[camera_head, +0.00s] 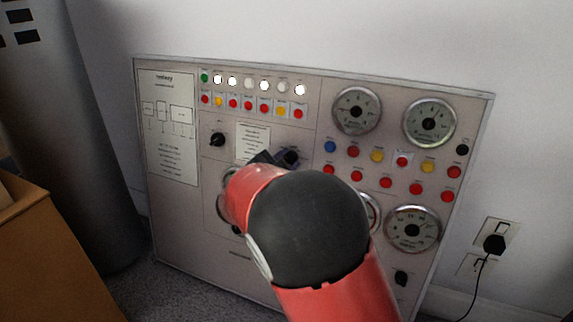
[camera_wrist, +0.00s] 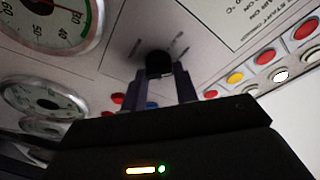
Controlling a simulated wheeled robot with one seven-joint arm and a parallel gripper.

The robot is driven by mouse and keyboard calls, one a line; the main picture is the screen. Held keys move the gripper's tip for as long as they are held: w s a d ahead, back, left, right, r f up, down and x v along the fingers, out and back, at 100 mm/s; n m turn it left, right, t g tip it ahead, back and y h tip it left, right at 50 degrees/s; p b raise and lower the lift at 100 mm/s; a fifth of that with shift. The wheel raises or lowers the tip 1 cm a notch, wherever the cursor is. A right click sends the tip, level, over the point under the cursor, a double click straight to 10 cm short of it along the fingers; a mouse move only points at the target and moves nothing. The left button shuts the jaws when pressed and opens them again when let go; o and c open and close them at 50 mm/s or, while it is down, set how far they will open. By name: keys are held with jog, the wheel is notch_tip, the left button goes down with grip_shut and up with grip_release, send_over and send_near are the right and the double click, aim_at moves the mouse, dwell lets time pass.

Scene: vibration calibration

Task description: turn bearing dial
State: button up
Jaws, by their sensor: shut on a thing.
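The bearing dial (camera_wrist: 157,58) is a black round knob on the grey control panel (camera_head: 180,215). It shows in the middle of the wrist view, with small printed marks around it. My gripper (camera_wrist: 171,82) has its two dark fingers shut on the dial from either side. In the head view my gripper (camera_head: 286,157) reaches the panel's upper middle, and my red and black arm hides much of the area below it. The dial cannot be clearly told apart from the fingers there. I cannot read which mark the dial points to.
Another black knob (camera_head: 217,139) sits to the left of my gripper. Round gauges (camera_head: 356,110) and coloured buttons (camera_head: 376,156) fill the panel's right side. Lamps line its top. A wooden box (camera_head: 50,250) stands at lower left, and a plugged-in cord (camera_head: 494,244) at right.

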jog(key=shift+m, duration=0.3)
jog(key=o, duration=1)
jog(key=shift+c, duration=0.2)
jog(key=v, duration=0.7)
jog(key=shift+s+a, duration=0.15)
jog(key=shift+s, duration=0.2)
